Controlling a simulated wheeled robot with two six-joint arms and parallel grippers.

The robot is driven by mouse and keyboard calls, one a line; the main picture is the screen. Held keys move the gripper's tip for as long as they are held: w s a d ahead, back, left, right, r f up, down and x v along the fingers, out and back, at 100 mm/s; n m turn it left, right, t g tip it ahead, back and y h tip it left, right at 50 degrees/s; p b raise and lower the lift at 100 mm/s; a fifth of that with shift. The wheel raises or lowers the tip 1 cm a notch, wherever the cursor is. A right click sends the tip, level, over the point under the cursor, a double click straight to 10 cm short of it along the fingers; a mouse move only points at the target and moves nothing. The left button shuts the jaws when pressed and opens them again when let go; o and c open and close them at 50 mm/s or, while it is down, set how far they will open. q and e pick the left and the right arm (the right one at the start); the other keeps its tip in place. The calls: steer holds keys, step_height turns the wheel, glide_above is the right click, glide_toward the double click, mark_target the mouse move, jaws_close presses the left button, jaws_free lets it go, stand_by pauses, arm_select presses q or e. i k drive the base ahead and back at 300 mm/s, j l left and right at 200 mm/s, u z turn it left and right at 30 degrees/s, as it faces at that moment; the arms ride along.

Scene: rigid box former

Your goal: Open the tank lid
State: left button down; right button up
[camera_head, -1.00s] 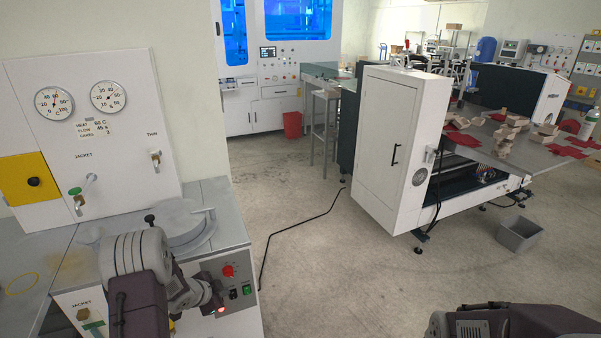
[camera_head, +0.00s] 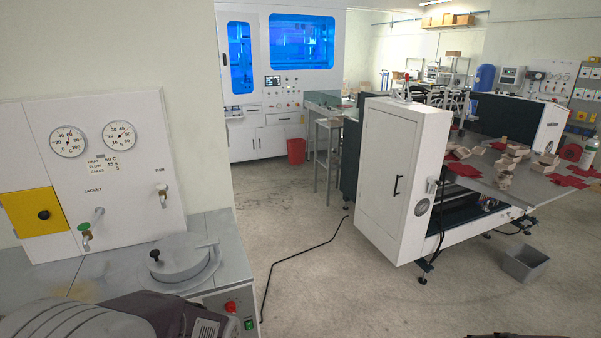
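The tank lid (camera_head: 178,262) is a round grey disc with a small black knob (camera_head: 155,255) near its left edge. It lies flat over the tank's round top, set into the grey counter at the lower left, and looks closed. My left arm crosses the bottom left corner in front of the counter. Its gripper fingers are not visible, and no part of the arm seems to touch the lid. Only a dark sliver of my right arm shows at the bottom edge; its gripper is out of view.
A white gauge panel (camera_head: 95,175) with valve taps and a yellow plate stands behind the counter (camera_head: 40,280). A red button (camera_head: 231,307) sits on the counter's front. A black cable (camera_head: 300,255) crosses the open floor. A white machine (camera_head: 390,180) and grey bin (camera_head: 525,263) stand at right.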

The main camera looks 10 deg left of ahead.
mark_target(178, 254)
steer(key=u, duration=1.3)
